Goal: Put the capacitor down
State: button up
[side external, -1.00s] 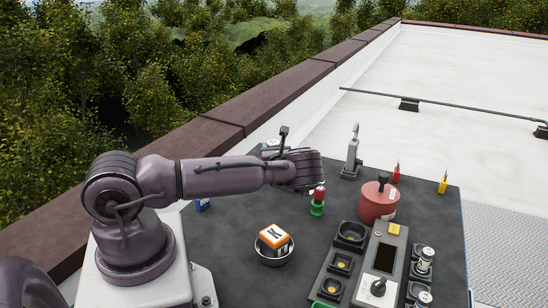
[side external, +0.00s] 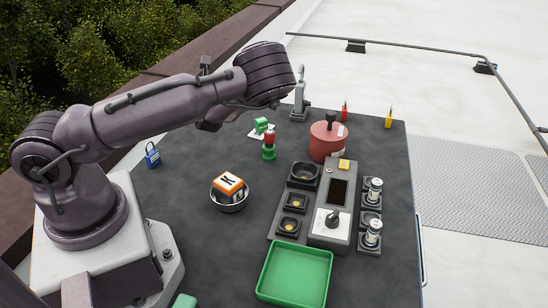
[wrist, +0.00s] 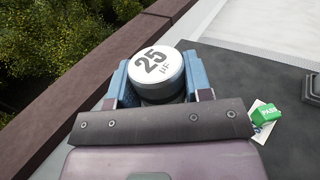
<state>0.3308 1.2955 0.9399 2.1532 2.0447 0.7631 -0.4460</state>
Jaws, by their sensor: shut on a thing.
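The capacitor (wrist: 155,62), a round can with a white top marked "25 µF", is between the blue fingers of my gripper (wrist: 158,78) in the wrist view. My gripper is shut on it, over or near the far left part of the dark table, by the roof parapet. In the side view my arm's wrist hides the gripper and the capacitor, so its height above the table cannot be told.
A green "PASS" block (wrist: 266,115) sits on a white card. Nearby stand a green-and-red piece (side external: 269,146), a red canister (side external: 328,138) and a bowl with an orange block (side external: 229,202). A meter unit (side external: 335,222), two silver cans (side external: 374,190) and an empty green tray (side external: 294,275) lie nearer.

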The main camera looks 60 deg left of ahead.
jog(key=w+d+r+m+t+h, duration=0.2)
jog(key=w+d+m+t+h, duration=0.15)
jog(key=d, duration=0.75)
jog(key=w+d+r+m+t+h, duration=0.25)
jog(key=d+t, duration=0.25)
jog(key=d, duration=0.6)
jog(key=w+d+r+m+t+h, duration=0.1)
jog(key=w+d+m+t+h, duration=0.25)
jog(key=d, duration=0.75)
jog(key=w+d+f+m+t+h, duration=0.15)
jog(key=d+f+m+h, duration=0.35)
jog(key=d, duration=0.8)
jog(key=w+d+f+m+t+h, duration=0.1)
jog(key=w+d+f+h, duration=0.15)
jog(key=d+f, duration=0.7)
jog(key=shift+h, duration=0.3)
jog(key=shift+d+f, duration=1.65)
jog(key=shift+d, duration=0.05)
jog(key=shift+f, duration=0.6)
jog(key=o, duration=1)
jog(key=shift+o, duration=0.2)
